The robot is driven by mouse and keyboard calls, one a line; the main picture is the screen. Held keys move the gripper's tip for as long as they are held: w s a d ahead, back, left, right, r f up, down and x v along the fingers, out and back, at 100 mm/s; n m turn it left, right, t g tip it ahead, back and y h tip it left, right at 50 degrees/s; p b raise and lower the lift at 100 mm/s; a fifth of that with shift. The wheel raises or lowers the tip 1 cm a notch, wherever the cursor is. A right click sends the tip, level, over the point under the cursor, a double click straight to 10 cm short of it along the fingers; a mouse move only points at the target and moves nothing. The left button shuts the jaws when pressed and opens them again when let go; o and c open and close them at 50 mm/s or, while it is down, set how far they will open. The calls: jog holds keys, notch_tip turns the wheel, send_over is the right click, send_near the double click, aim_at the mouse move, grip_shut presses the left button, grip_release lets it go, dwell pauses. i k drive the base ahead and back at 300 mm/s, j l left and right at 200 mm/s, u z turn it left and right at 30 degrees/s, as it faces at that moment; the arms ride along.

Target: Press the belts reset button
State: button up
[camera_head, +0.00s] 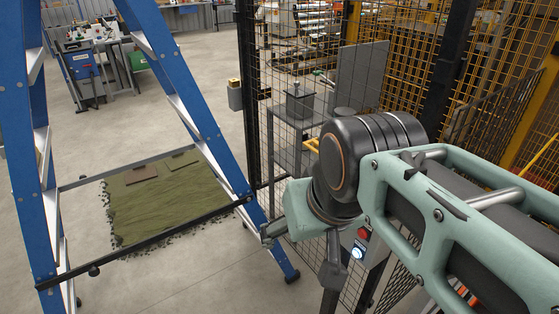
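A control box on the fence post carries a red button (363,233) and, below it, a lit white-blue button (357,253). I cannot read any label that tells which one is the belts reset button. My gripper (301,254) is at the end of my green and dark arm, just left of the control box. Its two fingers appear spread apart with nothing between them. The right finger hangs beside the lit button in the picture; I see no clear contact, and depth is hard to judge. Part of the box is hidden behind my arm.
A blue ladder-like frame (186,92) stands at the left, with a green turf piece (165,196) beyond its crossbar. A black mesh fence (283,40) encloses yellow machinery. Inside it stands a grey table (290,150). The concrete floor (200,280) at front is clear.

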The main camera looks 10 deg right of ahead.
aim_at(358, 254)
jog(key=z, duration=0.9)
jog(key=l+u, duration=0.3)
jog(key=k+l+u, duration=0.25)
jog(key=l, duration=0.15)
jog(key=k, duration=0.3)
